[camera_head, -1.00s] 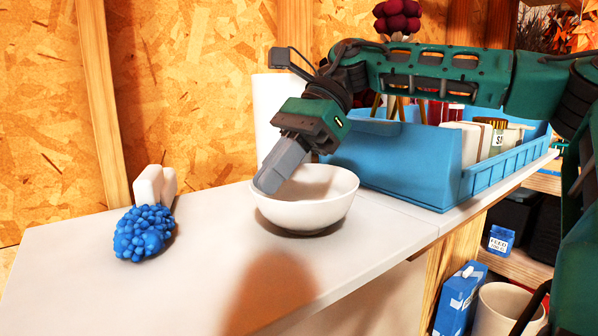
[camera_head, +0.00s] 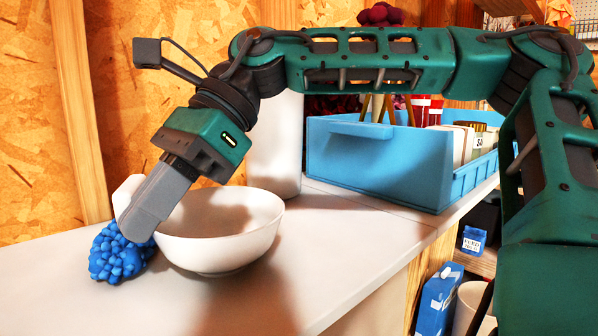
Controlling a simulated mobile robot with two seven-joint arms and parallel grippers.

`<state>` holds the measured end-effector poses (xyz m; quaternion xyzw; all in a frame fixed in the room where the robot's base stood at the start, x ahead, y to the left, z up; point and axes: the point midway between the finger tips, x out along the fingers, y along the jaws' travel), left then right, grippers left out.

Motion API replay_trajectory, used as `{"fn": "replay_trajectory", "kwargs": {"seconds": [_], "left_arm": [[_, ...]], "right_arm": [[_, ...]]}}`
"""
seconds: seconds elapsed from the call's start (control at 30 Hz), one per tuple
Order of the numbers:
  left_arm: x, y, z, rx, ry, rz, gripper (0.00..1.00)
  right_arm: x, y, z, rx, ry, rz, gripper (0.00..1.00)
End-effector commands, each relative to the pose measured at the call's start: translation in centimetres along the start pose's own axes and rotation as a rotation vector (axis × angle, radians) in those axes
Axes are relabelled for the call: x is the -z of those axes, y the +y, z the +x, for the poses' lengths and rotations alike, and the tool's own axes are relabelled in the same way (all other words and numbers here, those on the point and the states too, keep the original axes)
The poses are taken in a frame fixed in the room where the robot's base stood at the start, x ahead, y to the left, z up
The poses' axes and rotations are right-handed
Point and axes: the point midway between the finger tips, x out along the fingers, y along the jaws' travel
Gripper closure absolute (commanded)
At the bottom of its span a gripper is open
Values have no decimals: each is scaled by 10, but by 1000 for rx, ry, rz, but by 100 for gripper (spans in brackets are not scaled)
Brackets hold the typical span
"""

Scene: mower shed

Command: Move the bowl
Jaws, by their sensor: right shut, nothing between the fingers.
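A white bowl (camera_head: 225,250) is at the middle-left of the white worktop. Its right side leans slightly higher in the picture, and I cannot tell whether its base touches the worktop. My right gripper (camera_head: 136,228) points down at the bowl's left rim and overlaps it in the picture. Its fingers are shut, with nothing visible between them; contact with the rim is unclear. My left gripper is not in view.
A blue knobbly brush head (camera_head: 112,258) lies close left of the bowl, partly behind the gripper. A white cylinder (camera_head: 275,150) stands behind the bowl. A blue bin (camera_head: 375,165) stands at the back right. The worktop (camera_head: 340,235) right of the bowl is clear.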

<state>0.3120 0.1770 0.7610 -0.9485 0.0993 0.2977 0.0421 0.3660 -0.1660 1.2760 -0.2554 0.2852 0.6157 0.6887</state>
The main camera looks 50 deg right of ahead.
Motion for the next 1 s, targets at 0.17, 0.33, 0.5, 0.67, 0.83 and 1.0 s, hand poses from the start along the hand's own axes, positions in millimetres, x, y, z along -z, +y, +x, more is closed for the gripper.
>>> {"fn": "replay_trajectory", "kwargs": {"seconds": [0.17, 0.33, 0.5, 0.67, 0.83, 1.0], "left_arm": [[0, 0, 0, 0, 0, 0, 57], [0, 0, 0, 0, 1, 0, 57], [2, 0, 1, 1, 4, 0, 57], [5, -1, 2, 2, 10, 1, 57], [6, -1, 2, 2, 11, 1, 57], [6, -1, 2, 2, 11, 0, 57]], "right_arm": [[0, 0, 0, 1, 0, 0, 100], [0, 0, -1, 1, -1, 0, 100], [0, 0, -1, 1, -1, 0, 100], [0, 0, -1, 1, -1, 0, 100], [0, 0, -1, 1, -1, 0, 100], [0, -1, -5, 3, -2, -1, 100]]}}
